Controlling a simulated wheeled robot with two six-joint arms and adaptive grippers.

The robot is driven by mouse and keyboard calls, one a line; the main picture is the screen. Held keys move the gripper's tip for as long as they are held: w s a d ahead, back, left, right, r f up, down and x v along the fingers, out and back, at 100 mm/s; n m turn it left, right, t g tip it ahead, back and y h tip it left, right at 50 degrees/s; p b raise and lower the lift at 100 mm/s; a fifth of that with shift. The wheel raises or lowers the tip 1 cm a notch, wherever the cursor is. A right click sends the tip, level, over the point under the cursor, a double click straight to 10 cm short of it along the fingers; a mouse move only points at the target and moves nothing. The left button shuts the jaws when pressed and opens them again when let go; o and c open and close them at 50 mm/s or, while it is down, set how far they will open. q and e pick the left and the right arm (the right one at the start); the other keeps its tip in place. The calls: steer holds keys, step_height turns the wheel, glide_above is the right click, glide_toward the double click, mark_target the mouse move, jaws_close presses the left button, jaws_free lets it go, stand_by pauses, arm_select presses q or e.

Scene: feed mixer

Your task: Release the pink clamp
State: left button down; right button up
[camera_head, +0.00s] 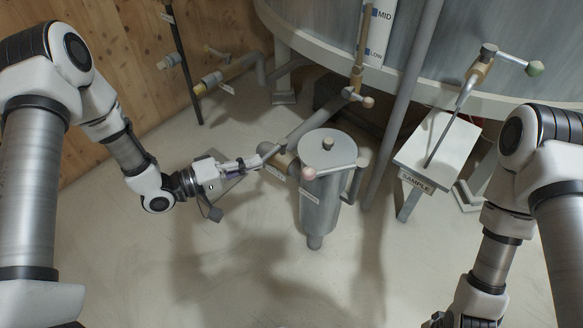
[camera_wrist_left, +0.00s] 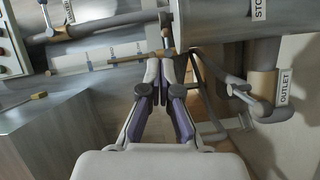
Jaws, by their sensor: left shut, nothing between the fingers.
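A grey metal canister (camera_head: 328,190) with a flat round lid stands in the middle of the head view. A bar with a pinkish ball (camera_head: 309,172) at its left end and a paler ball (camera_head: 363,162) at its right end crosses the canister's near side, just under the lid. This looks like the pink clamp. My left gripper (camera_head: 272,152) is shut and empty, left of the canister beside a pipe; contact cannot be told. In the left wrist view its fingers (camera_wrist_left: 164,68) converge near a thin rod, and the clamp cannot be made out for certain.
A large tank (camera_head: 450,70) with pipes rises behind. A white SAMPLE stand (camera_head: 437,150) with a lever stands at right. A wooden wall (camera_head: 135,80) closes the left. The front floor is clear.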

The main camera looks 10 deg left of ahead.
arm_select(q)
steer(key=w+d+f+b, duration=0.1)
steer(key=w+d+b, duration=0.1)
steer(key=d, duration=0.7)
steer(key=shift+b, duration=0.6)
steer(key=shift+s+f, duration=0.1)
